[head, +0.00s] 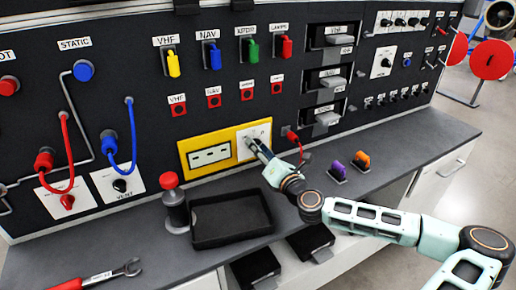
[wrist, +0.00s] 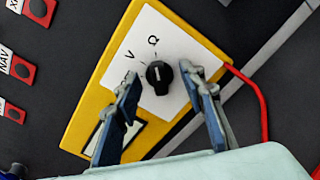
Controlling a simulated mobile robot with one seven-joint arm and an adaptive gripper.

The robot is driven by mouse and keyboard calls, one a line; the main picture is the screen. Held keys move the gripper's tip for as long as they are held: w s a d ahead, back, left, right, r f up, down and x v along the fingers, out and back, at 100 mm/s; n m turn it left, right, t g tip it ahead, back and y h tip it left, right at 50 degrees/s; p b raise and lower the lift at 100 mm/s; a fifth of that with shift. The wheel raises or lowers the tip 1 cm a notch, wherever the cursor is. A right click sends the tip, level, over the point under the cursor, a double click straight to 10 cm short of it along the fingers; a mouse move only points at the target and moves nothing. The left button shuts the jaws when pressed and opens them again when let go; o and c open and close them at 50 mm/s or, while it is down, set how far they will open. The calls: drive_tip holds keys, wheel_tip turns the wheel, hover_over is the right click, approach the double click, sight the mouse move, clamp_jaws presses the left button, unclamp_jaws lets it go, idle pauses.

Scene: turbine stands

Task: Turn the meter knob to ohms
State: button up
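The meter is a yellow-framed panel (head: 183,152) with a display on its left and a white dial plate (head: 262,130) on its right. In the wrist view the black knob (wrist: 160,77) sits on the white plate (wrist: 160,35), with "V" and "Ω" printed above it. A short pale mark on the knob points roughly up the picture; its exact setting is hard to tell. My gripper (wrist: 160,88) is open, with one finger either side of the knob and gaps showing. In the head view my gripper (head: 252,144) is at the plate and hides the knob.
A red cable (head: 299,142) runs just right of the meter. Below, the counter holds a black tray (head: 232,218), a red-topped cylinder (head: 175,204), a wrench (head: 128,269) and purple (head: 338,168) and orange (head: 362,159) pieces. Coloured switches and red buttons line the panel above.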

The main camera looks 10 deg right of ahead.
drive_tip(key=v, duration=0.4)
drive_tip(key=shift+s+d, duration=0.1)
drive_tip(key=shift+s, duration=0.2)
